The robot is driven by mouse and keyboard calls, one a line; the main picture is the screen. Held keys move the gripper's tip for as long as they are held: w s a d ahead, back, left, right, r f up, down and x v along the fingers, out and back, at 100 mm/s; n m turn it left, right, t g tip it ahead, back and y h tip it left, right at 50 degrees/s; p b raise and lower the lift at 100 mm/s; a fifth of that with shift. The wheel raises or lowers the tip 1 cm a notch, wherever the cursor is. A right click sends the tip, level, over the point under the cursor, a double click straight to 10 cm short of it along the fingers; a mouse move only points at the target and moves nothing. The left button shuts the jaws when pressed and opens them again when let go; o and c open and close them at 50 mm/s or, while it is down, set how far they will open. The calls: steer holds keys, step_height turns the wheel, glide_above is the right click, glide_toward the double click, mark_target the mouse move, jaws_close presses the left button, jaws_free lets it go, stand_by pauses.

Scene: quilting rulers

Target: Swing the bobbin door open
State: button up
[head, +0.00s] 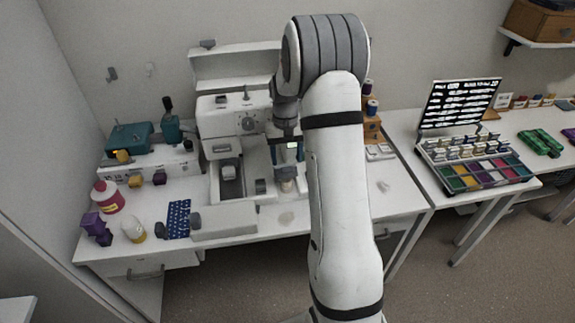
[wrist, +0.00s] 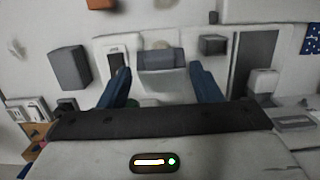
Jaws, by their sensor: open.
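A white sewing machine (head: 235,118) stands on the white table, left of my arm. My gripper (head: 287,176) points down over the right part of its bed, and my arm hides what lies behind it. In the wrist view, my gripper (wrist: 162,85) has its two dark blue fingers wide apart, with nothing held. Between and beyond them lies a pale plate with a grey bar (wrist: 160,59) across its far edge. It may be the bobbin door, but I cannot tell for sure. I cannot tell whether the fingers touch it.
A dark grey block (wrist: 212,44) and a larger grey block (wrist: 70,67) stand either side of the bar. A thread case (head: 470,160) stands at right.

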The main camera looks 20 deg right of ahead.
steer(key=shift+d+r, duration=0.15)
steer(key=shift+r, duration=1.8)
